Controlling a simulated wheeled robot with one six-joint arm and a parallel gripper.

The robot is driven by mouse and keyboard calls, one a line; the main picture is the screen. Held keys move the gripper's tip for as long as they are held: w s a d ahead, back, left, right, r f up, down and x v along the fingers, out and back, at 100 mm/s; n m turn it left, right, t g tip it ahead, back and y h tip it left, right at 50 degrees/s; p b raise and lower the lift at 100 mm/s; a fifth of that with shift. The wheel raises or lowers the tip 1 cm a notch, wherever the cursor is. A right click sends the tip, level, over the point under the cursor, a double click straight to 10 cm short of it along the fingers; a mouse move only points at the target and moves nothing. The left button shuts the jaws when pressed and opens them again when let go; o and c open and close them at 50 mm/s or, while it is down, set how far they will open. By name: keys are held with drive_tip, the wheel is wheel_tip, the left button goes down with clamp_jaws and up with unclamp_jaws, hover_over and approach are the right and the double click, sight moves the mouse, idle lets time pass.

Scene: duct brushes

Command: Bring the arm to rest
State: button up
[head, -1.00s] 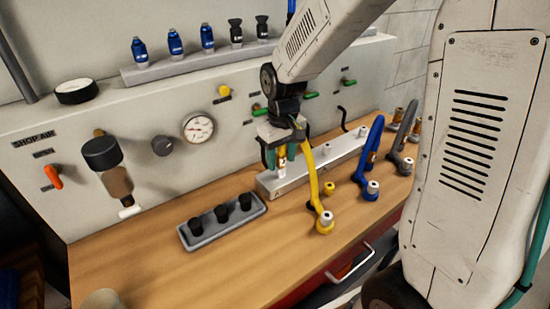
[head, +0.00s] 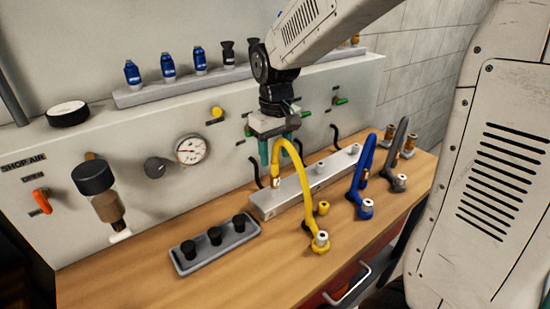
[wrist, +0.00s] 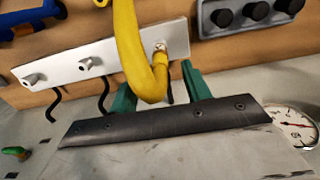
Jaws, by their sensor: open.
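My gripper (head: 270,152) hangs above the left end of the silver manifold bar (head: 322,180), with its green fingers pointing down. In the wrist view the two green fingers (wrist: 160,92) stand apart, open, with nothing clearly held between them. The yellow hose (head: 296,178) has one end at the bar's left port and arches over to a fitting standing on the bench. In the wrist view the yellow hose (wrist: 130,45) passes close in front of the fingers; whether it touches them I cannot tell.
A blue hose (head: 365,170) and a grey hose (head: 398,155) stand to the right. A grey tray (head: 215,250) with black caps lies at the front left. The panel carries a gauge (head: 191,149) and a filter bowl (head: 106,207). Bare wood lies at the front left.

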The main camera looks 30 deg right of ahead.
idle(0.4)
drive_tip(key=s+r+m, duration=0.1)
drive_tip(key=s+r, duration=0.2)
drive_tip(key=s, duration=0.9)
drive_tip(key=s+d+r+m+t, duration=0.1)
drive_tip(key=s+r, duration=0.2)
drive_tip(key=s, duration=0.8)
drive_tip(key=shift+s, duration=0.4)
